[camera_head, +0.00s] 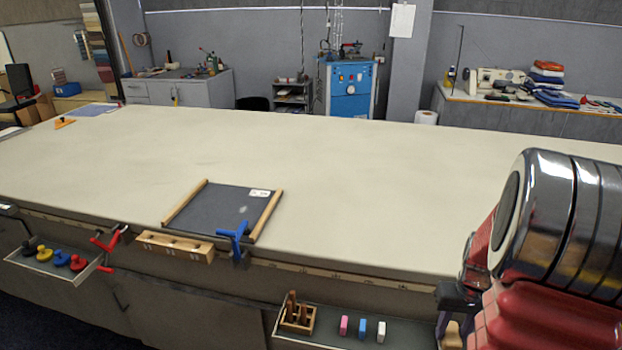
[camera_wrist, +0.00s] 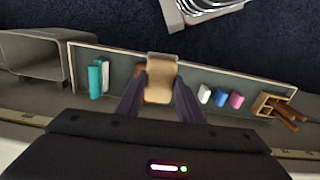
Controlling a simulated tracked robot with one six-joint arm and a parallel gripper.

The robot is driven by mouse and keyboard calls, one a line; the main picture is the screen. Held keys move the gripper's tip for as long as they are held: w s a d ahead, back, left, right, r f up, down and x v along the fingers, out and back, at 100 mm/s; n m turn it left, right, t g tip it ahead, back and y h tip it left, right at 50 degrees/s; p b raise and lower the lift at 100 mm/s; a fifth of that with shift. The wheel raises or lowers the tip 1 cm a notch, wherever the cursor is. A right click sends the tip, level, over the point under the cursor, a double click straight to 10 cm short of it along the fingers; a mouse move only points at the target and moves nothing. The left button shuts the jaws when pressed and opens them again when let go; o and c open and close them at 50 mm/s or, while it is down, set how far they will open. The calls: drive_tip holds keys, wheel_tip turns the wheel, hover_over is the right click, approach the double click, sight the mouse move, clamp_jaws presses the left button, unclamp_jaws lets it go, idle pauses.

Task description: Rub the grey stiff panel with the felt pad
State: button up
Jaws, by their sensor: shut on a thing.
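The grey stiff panel (camera_head: 210,211) lies flat near the front edge of the table, with a wooden strip along each side. A white label and a pale smudge (camera_head: 243,209) show on it. A blue clamp (camera_head: 234,239) stands at its front edge. My gripper (camera_wrist: 160,88) is shut on a tan block-like pad (camera_wrist: 161,82), which looks like the felt pad. In the wrist view it is over the narrow tray; I cannot tell whether the pad touches the tray. In the head view the pad (camera_head: 452,336) shows partly at lower right, well away from the panel.
The tray (camera_head: 320,315) hangs at the table's front and holds pink, blue and white blocks and a wooden holder (camera_head: 297,315). Teal blocks (camera_wrist: 97,79) stand at its other end. A red clamp (camera_head: 108,238) and a wooden rack (camera_head: 175,245) line the edge. The table middle is clear.

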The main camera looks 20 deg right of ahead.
drive_tip(key=w+a+r+n, duration=0.2)
drive_tip(key=w+a+r, duration=0.2)
drive_tip(key=w+r, duration=0.5)
drive_tip(key=w+a+r+n, duration=0.2)
drive_tip(key=w+a+r, duration=0.35)
drive_tip(key=w, duration=0.75)
drive_tip(key=w+a+r+n, duration=0.2)
drive_tip(key=w+a, duration=0.3)
drive_tip(key=a, duration=0.6)
drive_tip(key=w+a+r+n, duration=0.3)
drive_tip(key=w+a+r, duration=0.2)
drive_tip(key=a, duration=0.6)
drive_tip(key=shift+w+a, duration=0.25)
drive_tip(key=shift+a, duration=0.1)
